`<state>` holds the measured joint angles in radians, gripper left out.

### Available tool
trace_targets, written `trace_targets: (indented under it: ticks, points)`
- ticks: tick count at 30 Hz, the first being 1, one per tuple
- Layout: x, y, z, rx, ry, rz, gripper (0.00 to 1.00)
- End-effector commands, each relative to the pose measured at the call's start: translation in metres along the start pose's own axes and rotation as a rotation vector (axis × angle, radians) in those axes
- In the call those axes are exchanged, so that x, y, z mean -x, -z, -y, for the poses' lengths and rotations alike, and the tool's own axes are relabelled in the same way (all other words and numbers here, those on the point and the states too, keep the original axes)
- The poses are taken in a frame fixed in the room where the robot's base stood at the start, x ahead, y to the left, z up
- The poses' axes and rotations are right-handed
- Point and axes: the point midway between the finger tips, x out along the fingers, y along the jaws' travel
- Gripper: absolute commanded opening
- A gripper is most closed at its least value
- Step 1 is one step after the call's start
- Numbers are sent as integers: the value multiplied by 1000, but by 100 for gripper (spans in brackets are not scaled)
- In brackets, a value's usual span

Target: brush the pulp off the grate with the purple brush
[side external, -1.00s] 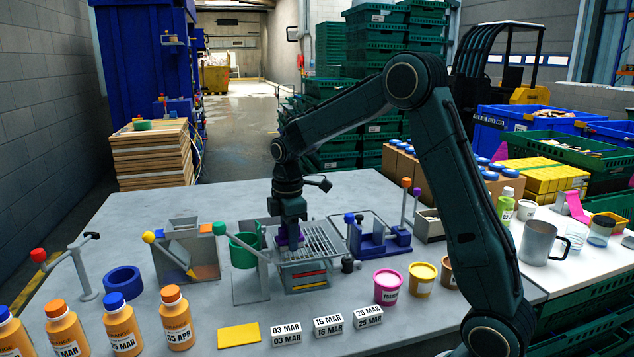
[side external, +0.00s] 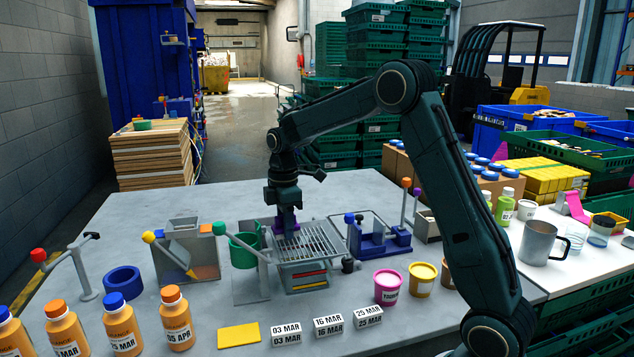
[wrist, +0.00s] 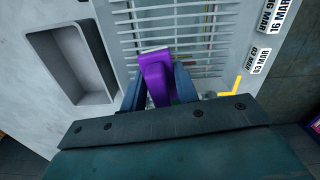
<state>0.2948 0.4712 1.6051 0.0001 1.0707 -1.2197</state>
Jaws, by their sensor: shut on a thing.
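The purple brush (side external: 280,226) is held in my gripper (side external: 287,212), whose fingers are shut on it. In the wrist view the purple brush (wrist: 156,75) sits between the two dark fingers of my gripper (wrist: 160,88), over the slats of the grate. The grate (side external: 318,240) is a grey slatted top on a box-like stand; it also shows in the wrist view (wrist: 205,25). The brush is at the grate's left part; I cannot tell whether its bristles touch the slats. No pulp can be made out clearly on the grate.
A green cup (side external: 243,252) in a holder stands just left of the grate. A blue fixture with upright handles (side external: 380,240) stands at right. Date blocks (side external: 328,325), a yellow sponge-like slab (side external: 239,337) and orange bottles (side external: 176,320) line the front.

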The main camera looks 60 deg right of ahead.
Motion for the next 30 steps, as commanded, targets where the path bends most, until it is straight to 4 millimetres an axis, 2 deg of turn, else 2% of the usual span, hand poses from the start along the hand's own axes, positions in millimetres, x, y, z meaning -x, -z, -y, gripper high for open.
trace_targets:
  ticks: [1,18,30]
  points:
    - [10,0,-1,0,-7,-3,5]
    - [60,0,0,1,-7,-3,5]
    - [67,0,0,1,-5,-2,5]
